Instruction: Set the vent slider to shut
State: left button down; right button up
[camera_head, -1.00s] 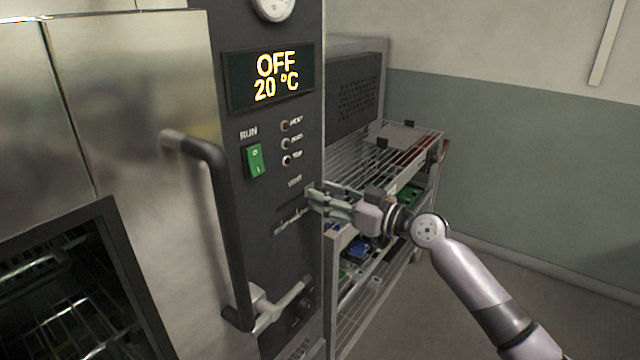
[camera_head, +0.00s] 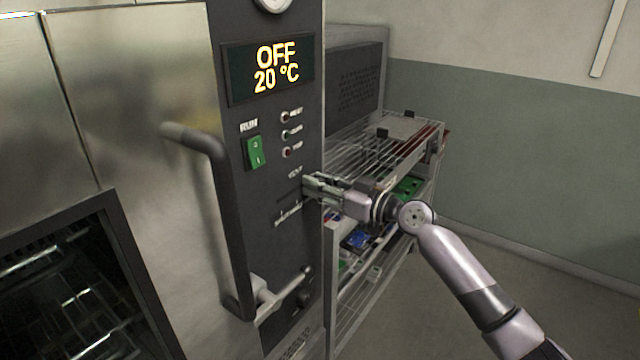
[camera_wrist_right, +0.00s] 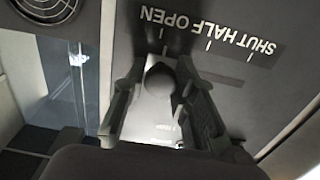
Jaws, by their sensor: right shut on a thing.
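The vent slider's dark knob (camera_wrist_right: 160,82) shows in the right wrist view between the two fingers of my right gripper (camera_wrist_right: 160,100). The gripper is shut on it. The knob lines up with the mark at the OPEN end of the printed scale (camera_wrist_right: 208,32), which reads upside down there, with SHUT at the right. In the head view my right gripper (camera_head: 310,187) is at the right end of the vent slot (camera_head: 287,196) on the dark control panel (camera_head: 270,140), hiding the knob. My left gripper is not in view.
A green RUN switch (camera_head: 255,152) and indicator lamps (camera_head: 286,134) sit above the slot. A long door handle (camera_head: 222,220) stands out at the left, with a lever (camera_head: 285,290) below. A wire rack (camera_head: 375,160) with items stands behind my right arm.

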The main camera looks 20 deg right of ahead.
aim_at(278, 199)
grip_shut()
jog(key=s+a+p, duration=0.4)
jog(key=a, duration=0.1)
jog(key=s+a+p, duration=0.2)
jog(key=shift+a, duration=0.35)
jog(key=shift+f, duration=0.1)
jog(key=o, duration=0.8)
grip_release()
jog(key=shift+a, duration=0.1)
jog(key=shift+d, duration=0.2)
